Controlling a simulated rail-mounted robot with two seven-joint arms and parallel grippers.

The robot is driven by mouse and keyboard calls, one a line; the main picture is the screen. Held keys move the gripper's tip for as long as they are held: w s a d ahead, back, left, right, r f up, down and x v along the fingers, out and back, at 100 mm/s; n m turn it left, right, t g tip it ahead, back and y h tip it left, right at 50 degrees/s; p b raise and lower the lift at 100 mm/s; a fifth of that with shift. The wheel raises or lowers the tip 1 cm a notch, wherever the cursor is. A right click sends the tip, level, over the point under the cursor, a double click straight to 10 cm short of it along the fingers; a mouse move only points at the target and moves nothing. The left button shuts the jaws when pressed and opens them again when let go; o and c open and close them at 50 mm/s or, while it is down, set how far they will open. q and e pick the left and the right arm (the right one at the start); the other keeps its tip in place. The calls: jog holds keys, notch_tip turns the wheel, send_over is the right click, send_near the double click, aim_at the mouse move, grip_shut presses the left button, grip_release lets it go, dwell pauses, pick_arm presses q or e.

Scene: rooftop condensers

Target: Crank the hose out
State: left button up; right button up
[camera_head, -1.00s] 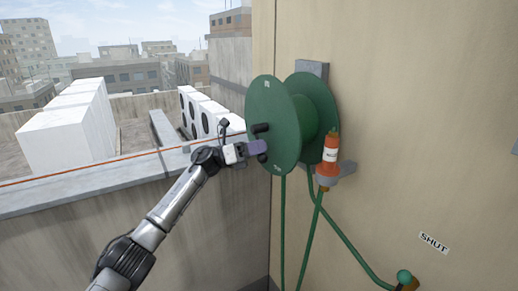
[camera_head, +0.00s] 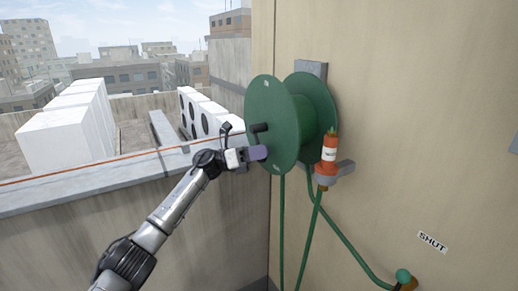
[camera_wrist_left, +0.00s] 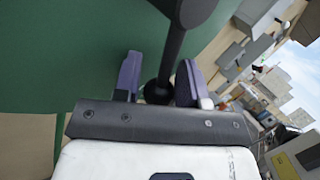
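The green hose reel (camera_head: 275,110) is fixed to the beige wall, with a black crank handle (camera_head: 260,127) on its left disc. In the left wrist view, the two purple fingers of my left gripper (camera_wrist_left: 160,82) stand apart on either side of a black crank rod (camera_wrist_left: 172,55) with a rounded end. A narrow gap shows at the left finger; contact at the right finger is unclear. The right gripper is out of view.
An orange nozzle (camera_head: 329,155) sits in a grey holder (camera_head: 338,173) beside the reel. Green hose (camera_head: 345,240) hangs to a tap (camera_head: 403,277) near a SHUT sign (camera_head: 433,242). A grey parapet (camera_head: 90,187) runs along the left, with white condensers (camera_head: 65,135) beyond.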

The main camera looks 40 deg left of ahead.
pick_arm(q)
jog(key=shift+a+r, duration=0.25)
jog(key=shift+r, duration=0.1)
jog(key=v, duration=1.3)
jog(key=shift+s+a+f, duration=0.2)
jog(key=shift+s+a, duration=0.05)
jog(key=shift+a, duration=0.05)
